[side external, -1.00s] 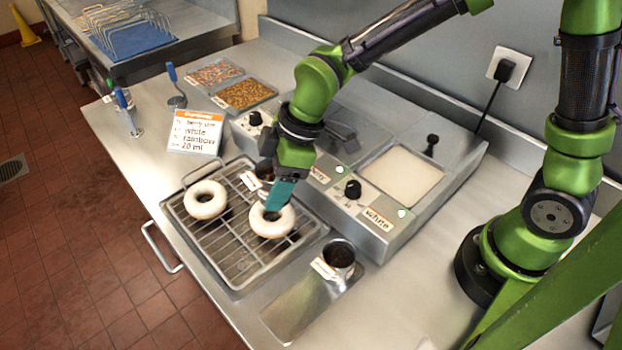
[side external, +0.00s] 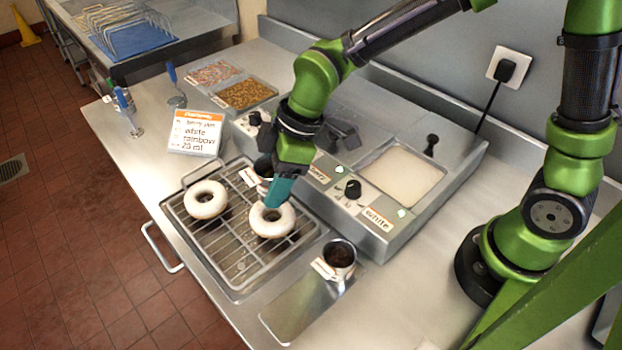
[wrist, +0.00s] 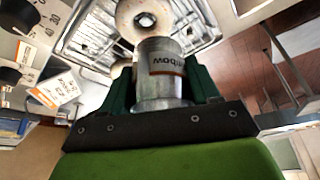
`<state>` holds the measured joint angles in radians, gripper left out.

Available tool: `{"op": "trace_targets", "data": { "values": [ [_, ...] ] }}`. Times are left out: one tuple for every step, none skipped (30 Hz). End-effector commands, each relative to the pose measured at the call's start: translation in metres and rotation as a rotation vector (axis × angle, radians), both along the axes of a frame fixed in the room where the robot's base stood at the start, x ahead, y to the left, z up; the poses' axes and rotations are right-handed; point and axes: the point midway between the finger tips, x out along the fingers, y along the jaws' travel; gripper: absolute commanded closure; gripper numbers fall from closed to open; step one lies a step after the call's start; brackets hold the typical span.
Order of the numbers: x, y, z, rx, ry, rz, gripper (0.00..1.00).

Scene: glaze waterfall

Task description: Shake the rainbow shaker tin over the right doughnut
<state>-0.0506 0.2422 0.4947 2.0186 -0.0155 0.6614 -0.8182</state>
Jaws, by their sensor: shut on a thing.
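My gripper (side external: 272,185) is shut on the rainbow shaker tin (wrist: 160,68), a metal cylinder whose "rainbow" label shows upside down in the wrist view. In the side view the tin (side external: 263,168) is partly hidden behind my fingers. The right doughnut (side external: 272,233), pale-glazed with a hole, lies on the wire rack, just below my fingers, which cover part of its far edge. The left doughnut (side external: 206,211) lies on the same rack (side external: 238,268).
A second labelled tin (side external: 339,258) stands on a metal plate (side external: 290,310) right of the rack. The glaze unit (side external: 400,228) with knobs is behind. An order card (side external: 196,133) and sprinkle trays (side external: 246,95) stand at the back left. A blue-handled tool (side external: 174,87) stands near them.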

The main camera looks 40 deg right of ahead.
Motion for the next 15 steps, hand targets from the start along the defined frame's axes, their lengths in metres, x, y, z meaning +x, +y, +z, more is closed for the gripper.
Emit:
{"op": "trace_targets", "data": {
  "values": [
    [0.001,0.0,0.006,0.001,-0.004,0.0,0.79],
    [0.001,0.0,0.008,0.001,-0.005,0.001,0.79],
    [0.001,0.0,0.011,0.001,-0.005,0.001,0.79],
    [0.0,0.0,0.013,0.001,-0.003,0.0,0.79],
    [0.0,0.0,0.016,0.001,-0.003,0.0,0.79],
    [0.0,0.0,0.019,0.0,-0.004,0.0,0.79],
    [0.0,0.0,0.022,0.0,-0.004,0.0,0.79],
    [0.001,0.0,0.024,0.001,-0.004,0.0,0.79],
    [0.001,0.0,0.027,0.001,-0.004,0.0,0.79],
    [0.0,0.0,0.03,0.001,-0.003,0.0,0.79],
    [0.0,0.0,0.032,0.001,-0.003,0.0,0.79],
    [0.0,0.0,0.035,0.0,-0.004,0.0,0.79],
    [0.0,0.0,0.037,0.0,-0.002,0.0,0.79],
    [0.0,0.0,0.039,0.0,-0.002,0.0,0.79],
    [0.0,0.0,0.04,0.0,-0.003,0.001,0.79]
  ]
}}
